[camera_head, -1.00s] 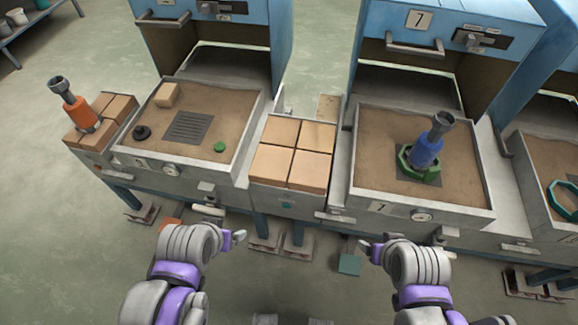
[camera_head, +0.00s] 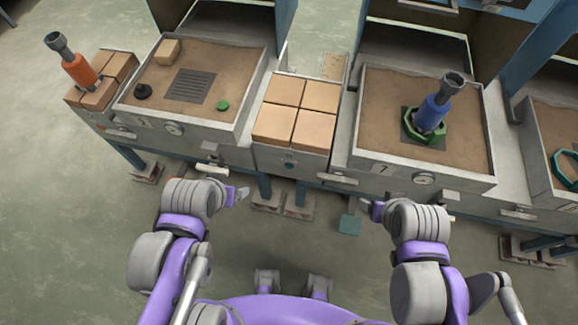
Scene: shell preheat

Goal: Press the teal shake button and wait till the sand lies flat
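A small teal button (camera_head: 289,165) is on the front face of the brick stand between the two larger sand trays. A teal plate (camera_head: 349,225) lies low near the floor below; I cannot tell its function. The left sand tray (camera_head: 235,98) holds brown sand with a grey grate, a tan block and two small knobs. The right sand tray (camera_head: 470,179) holds sand around a green ring with a blue-handled tool standing tilted in it. My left gripper (camera_head: 242,194) and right gripper (camera_head: 367,209) are apart from the bench front, nothing visible in them; their finger openings are unclear.
Tan bricks (camera_head: 297,108) fill the middle stand. An orange-handled tool (camera_head: 77,68) stands on bricks at far left. Another sand tray with a teal ring (camera_head: 566,166) is at far right. Metal handles (camera_head: 337,179) stick out from the bench front. The floor before the bench is clear.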

